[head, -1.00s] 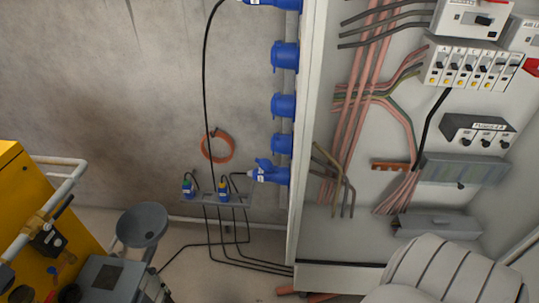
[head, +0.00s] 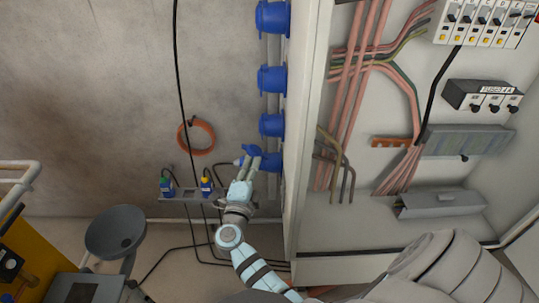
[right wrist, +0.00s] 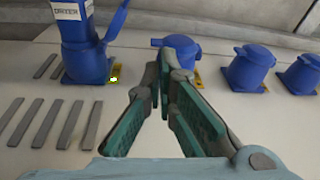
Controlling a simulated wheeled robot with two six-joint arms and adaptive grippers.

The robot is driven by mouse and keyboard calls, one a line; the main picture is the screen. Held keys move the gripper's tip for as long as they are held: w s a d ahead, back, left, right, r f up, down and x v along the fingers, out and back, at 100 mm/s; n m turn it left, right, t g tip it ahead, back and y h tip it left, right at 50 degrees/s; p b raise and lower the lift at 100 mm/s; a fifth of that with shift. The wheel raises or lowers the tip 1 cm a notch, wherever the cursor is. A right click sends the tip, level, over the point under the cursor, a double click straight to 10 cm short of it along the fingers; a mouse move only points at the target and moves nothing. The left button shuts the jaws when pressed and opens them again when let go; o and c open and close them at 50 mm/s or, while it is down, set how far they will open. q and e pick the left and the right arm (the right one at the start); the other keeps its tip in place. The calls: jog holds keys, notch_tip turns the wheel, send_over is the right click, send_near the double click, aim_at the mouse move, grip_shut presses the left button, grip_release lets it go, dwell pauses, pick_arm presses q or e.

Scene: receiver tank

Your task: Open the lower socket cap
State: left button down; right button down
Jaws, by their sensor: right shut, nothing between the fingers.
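A column of blue sockets runs down the side of the grey cabinet. The lowest capped socket (head: 272,125) has its round blue cap closed; it shows in the right wrist view (right wrist: 180,52) just beyond the fingertips. My right gripper (head: 252,162) is shut and empty, in front of the plug in the head view. In the right wrist view its fingertips (right wrist: 160,62) lie between plug and capped socket; contact cannot be told. My left gripper is out of view.
More capped sockets (head: 272,79) sit above. The open cabinet (head: 308,210) stands at the right. A wall bracket (head: 180,196) with two small connectors, an orange coil (head: 197,137) and hanging black cables are at the left. A grey bowl-shaped stand (head: 115,232) is lower left.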

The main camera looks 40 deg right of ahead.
aim_at(261, 128)
jog(key=w+d+m+g+b, duration=0.2)
jog(key=w+d, duration=0.2)
jog(key=d, duration=0.5)
jog(key=shift+w+d+f+m+g+h, duration=0.15)
jog(key=shift+d+f+m+g+h, duration=0.15)
jog(key=shift+d+m+g+h, duration=0.1)
